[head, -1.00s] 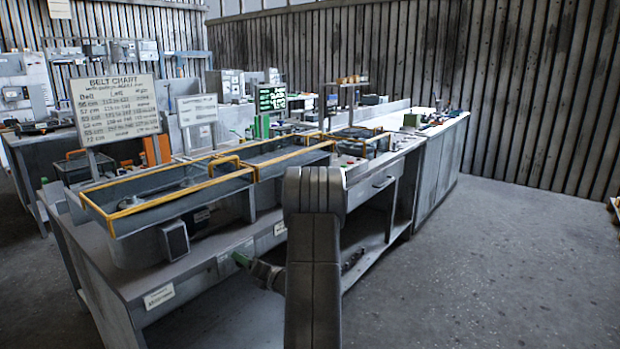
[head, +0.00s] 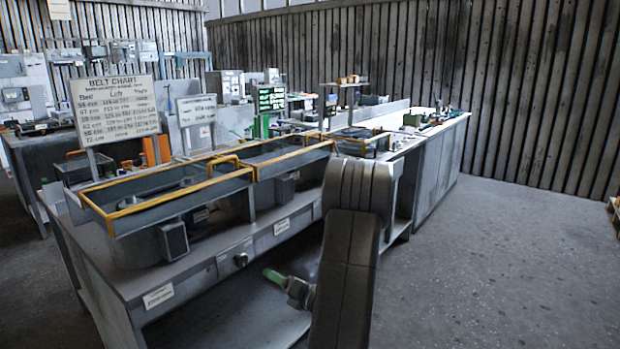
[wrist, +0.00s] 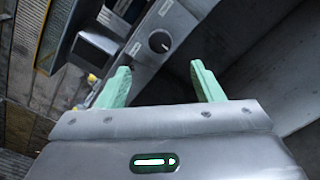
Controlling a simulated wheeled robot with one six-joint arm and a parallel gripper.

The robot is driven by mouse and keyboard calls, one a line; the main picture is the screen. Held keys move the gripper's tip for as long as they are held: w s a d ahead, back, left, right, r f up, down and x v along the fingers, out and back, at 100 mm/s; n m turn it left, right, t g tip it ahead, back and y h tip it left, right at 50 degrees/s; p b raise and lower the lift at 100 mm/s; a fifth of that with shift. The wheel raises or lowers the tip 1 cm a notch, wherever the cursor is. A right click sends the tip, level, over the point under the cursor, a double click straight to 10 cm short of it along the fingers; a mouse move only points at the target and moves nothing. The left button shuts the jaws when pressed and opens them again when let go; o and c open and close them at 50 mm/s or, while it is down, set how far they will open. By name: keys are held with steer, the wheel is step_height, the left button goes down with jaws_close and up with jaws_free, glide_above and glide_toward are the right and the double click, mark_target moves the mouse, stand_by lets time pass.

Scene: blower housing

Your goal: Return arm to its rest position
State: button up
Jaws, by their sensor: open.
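My gripper (wrist: 160,88) shows in the wrist view with its two pale green fingers spread apart and nothing between them. Beyond the fingers is the bench front with a dark round knob (wrist: 159,41). In the head view my arm rises at the lower middle and bends over at the top. The green tip of my gripper (head: 272,275) shows low in front of the bench (head: 130,285), beside the open space under its top. The far finger cannot be made out in the head view.
Yellow-rimmed housings (head: 125,212) stand on the bench, with a grey motor box (head: 173,239) at their front. A belt chart sign (head: 115,108) stands behind them. A second workbench part (head: 440,165) runs back at right. The floor (head: 500,270) at right is clear.

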steer(key=x, duration=1.3)
steer(key=shift+a+f, duration=0.15)
steer(key=shift+f, duration=0.05)
steer(key=shift+f+n+b, duration=0.1)
steer(key=shift+n+b, duration=0.6)
steer(key=shift+b, duration=0.1)
steer(key=shift+s+n+b, duration=0.1)
steer(key=shift+n+b, duration=0.3)
steer(key=shift+n, duration=0.1)
steer(key=n+b, duration=0.4)
steer(key=shift+n, duration=0.3)
steer(key=shift+s+r+n+b, duration=0.15)
steer(key=shift+r+n+b, duration=0.15)
steer(key=shift+n, duration=0.1)
steer(key=p, duration=0.1)
glide_toward(244, 261)
steer(key=v, duration=0.5)
steer(key=shift+a+r, duration=0.1)
steer(key=shift+r, duration=0.15)
